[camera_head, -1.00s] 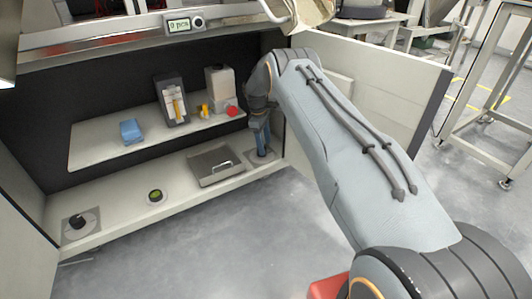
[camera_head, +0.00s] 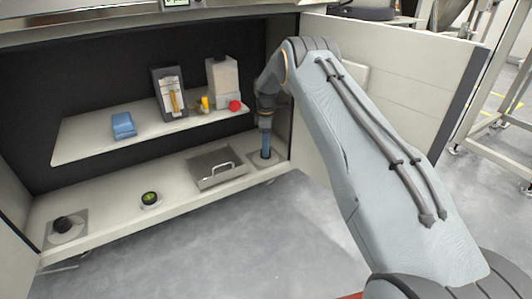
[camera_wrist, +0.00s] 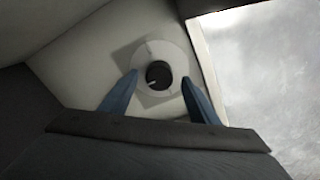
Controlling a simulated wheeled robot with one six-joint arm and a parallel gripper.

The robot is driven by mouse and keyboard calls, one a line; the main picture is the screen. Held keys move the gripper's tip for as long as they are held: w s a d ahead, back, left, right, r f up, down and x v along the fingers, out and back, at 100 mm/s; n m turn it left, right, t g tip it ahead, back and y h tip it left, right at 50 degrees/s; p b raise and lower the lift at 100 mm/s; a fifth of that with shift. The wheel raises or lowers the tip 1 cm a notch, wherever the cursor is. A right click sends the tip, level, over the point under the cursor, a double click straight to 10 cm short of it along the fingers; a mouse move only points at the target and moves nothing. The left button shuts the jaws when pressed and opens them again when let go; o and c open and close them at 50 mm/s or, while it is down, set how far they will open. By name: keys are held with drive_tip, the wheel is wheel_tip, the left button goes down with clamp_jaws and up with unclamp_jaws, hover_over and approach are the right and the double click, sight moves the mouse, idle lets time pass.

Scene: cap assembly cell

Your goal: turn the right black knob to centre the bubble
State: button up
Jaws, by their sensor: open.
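The right black knob (camera_wrist: 158,74) sits on a pale round dial on a grey square plate in the wrist view. My gripper (camera_wrist: 158,90) is open, with one blue finger on each side of the knob in that view and a gap on both sides. In the head view my gripper (camera_head: 265,150) points down over the right end of the lower shelf and hides the knob. The round bubble level (camera_head: 150,198) lies on the lower shelf with a green face; the bubble's exact place is too small to tell. The left black knob (camera_head: 63,224) is at the shelf's left end.
A grey metal tray with a handle (camera_head: 215,166) stands just left of my gripper on the lower shelf (camera_head: 110,222). The upper shelf holds a blue block (camera_head: 123,126), a dark box (camera_head: 169,93), a white container (camera_head: 223,82) and a red knob (camera_head: 235,105).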

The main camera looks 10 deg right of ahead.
wheel_tip(320, 180, down, 2)
drive_tip(key=shift+f+b, duration=0.25)
drive_tip(key=shift+b, duration=0.15)
drive_tip(key=c, duration=1)
drive_tip(key=shift+c, duration=0.2)
drive_tip(key=shift+r+m, duration=0.1)
drive_tip(key=shift+m, duration=0.3)
drive_tip(key=m, duration=0.3)
drive_tip(key=shift+m+p, duration=0.4)
drive_tip(key=shift+m, duration=2.2)
